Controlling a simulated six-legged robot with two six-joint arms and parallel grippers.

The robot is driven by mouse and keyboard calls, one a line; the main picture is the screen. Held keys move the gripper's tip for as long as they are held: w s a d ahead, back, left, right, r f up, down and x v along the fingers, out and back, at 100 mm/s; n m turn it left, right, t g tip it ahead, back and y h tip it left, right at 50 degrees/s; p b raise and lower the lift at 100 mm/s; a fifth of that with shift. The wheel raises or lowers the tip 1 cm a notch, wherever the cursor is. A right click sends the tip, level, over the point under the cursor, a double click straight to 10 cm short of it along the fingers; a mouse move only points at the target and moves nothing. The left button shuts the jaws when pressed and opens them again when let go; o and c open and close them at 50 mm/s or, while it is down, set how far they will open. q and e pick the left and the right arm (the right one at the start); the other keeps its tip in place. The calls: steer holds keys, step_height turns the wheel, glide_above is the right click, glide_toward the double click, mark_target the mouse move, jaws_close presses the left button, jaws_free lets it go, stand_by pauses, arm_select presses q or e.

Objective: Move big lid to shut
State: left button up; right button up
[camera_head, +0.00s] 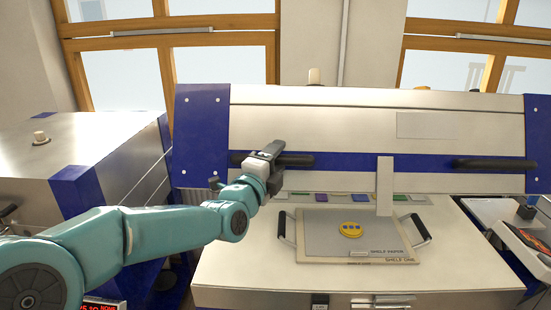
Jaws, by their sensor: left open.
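The big lid (350,122) of the kiln is silver with blue corners and a blue band, and it stands raised above the kiln base (350,285). It has two black handles, a left one (298,160) and a right one (495,164). My left gripper (268,152) is open at the left part of the left handle. It overlaps the handle in the picture; I cannot tell whether its fingers are around it or touch it. My right gripper is not in view.
A shelf board (320,258) with two dark handles lies on the base and bears a yellow disc (350,229). An upright pale plate (385,185) stands behind it. Another silver and blue kiln (90,145) is at left. Papers and tools lie at right.

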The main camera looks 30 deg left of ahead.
arm_select(q)
jaws_close()
steer(key=s+d+f+t+b, duration=0.1)
steer(key=s+d+f+b, duration=0.1)
steer(key=f+b, duration=1.5)
steer(key=s+d+f+m+t+b, duration=0.1)
steer(key=s+f+b, duration=0.4)
steer(key=f+b, duration=1.2)
steer(key=d+b, duration=0.1)
steer(key=b, duration=0.3)
steer(key=shift+d+f+t, duration=0.25)
steer(key=shift+f+t, duration=0.05)
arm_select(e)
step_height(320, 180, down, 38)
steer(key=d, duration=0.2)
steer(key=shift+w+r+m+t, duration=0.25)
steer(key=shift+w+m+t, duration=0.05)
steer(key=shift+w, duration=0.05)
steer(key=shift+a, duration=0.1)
arm_select(q)
jaws_free()
steer(key=shift+a+f, duration=0.1)
steer(key=shift+a, duration=0.05)
steer(key=shift+r, duration=0.25)
